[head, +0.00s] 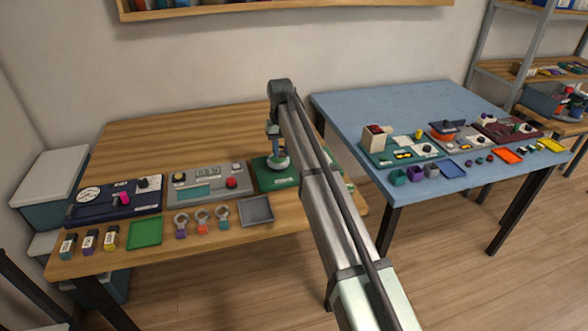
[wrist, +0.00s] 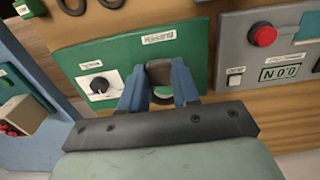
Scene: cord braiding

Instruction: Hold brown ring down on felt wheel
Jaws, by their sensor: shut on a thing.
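My gripper (head: 275,150) reaches down over the green panel (head: 262,183) on the wooden table. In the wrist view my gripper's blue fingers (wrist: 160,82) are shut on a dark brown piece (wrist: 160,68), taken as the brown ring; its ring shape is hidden. In the head view a pale round felt wheel (head: 279,163) sits on the panel directly below the fingers. A dark round edge shows between the fingers in the wrist view, partly hidden. I cannot tell whether the brown piece touches the wheel. The panel carries a black knob (wrist: 97,86).
A grey panel with a red button (head: 231,183) stands left of the green one. Several rings (head: 201,219) and a grey tray (head: 256,210) lie in front. A green tray (head: 145,233) lies farther left. The blue table (head: 400,105) is on the right.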

